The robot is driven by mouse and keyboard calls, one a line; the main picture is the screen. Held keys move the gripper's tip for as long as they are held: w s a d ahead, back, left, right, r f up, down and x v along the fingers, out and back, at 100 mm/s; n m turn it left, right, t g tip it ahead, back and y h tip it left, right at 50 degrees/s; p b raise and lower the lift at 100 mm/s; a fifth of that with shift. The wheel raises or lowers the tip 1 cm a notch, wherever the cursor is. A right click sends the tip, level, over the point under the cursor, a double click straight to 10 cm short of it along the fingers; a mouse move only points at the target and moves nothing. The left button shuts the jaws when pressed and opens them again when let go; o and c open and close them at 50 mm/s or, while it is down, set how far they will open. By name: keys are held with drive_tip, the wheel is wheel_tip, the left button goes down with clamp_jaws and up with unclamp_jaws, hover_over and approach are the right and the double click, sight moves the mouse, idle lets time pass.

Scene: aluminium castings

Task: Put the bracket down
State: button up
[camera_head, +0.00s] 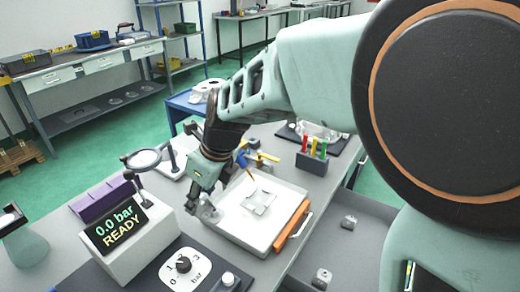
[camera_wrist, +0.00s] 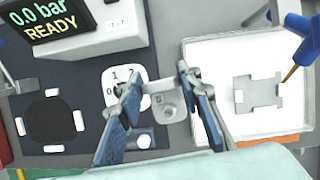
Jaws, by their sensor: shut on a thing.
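My gripper (camera_wrist: 155,82) is shut on the bracket (camera_wrist: 172,108), a small grey metal casting with a hole. In the wrist view it hangs between the blue fingers, over the strip between the dial plate and the white tray (camera_wrist: 215,60). The tray has a grey bracket-like outline (camera_wrist: 257,92) on its floor. In the head view my gripper (camera_head: 205,207) is at the left edge of the tray (camera_head: 235,238), and the bracket is mostly hidden by the fingers. The outline (camera_head: 258,202) is to the right of the gripper.
A display (camera_head: 122,228) reading 0.0 bar READY and a dial plate (camera_head: 184,265) stand left of the tray. An orange-handled tool (camera_head: 292,226) lies along its right edge. A blue nozzle (camera_wrist: 302,45) overhangs its right side. Loose castings (camera_head: 349,221) lie in a grey bin at right.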

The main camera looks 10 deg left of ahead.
drive_tip(key=d+n, duration=0.1)
drive_tip(key=d+n+p, duration=0.1)
drive_tip(key=d+n+g, duration=0.1)
drive_tip(key=shift+w+d+r+y, duration=0.15)
drive_tip(key=shift+d+r+y, duration=0.15)
drive_tip(key=shift+d, duration=0.1)
drive_tip(key=s+d+r+n+g+h+p, duration=0.1)
drive_tip(key=d+r+n+g+p, duration=0.15)
drive_tip(key=d+n, duration=0.35)
drive_tip(key=s+d+r+n+g+h+p, duration=0.1)
drive_tip(key=d+r+n+g+p, duration=0.15)
drive_tip(key=d+n, duration=0.4)
drive_tip(key=n+p, duration=0.2)
drive_tip(key=p, duration=0.2)
hover_over(251, 207)
drive_tip(key=d, duration=0.1)
drive_tip(key=shift+m+h, duration=0.25)
drive_tip(key=shift+h, duration=0.05)
drive_tip(key=f, duration=0.8)
drive_tip(key=shift+w+f, duration=0.25)
drive_tip(key=shift+f, duration=0.15)
drive_tip(key=shift+w+a+f+p, duration=0.25)
drive_tip(key=shift+w+f, duration=0.25)
drive_tip(key=shift+f, duration=0.3)
drive_tip(key=shift+d+f, duration=0.1)
drive_tip(key=shift+f, duration=1.3)
drive_tip(key=shift+f, duration=0.15)
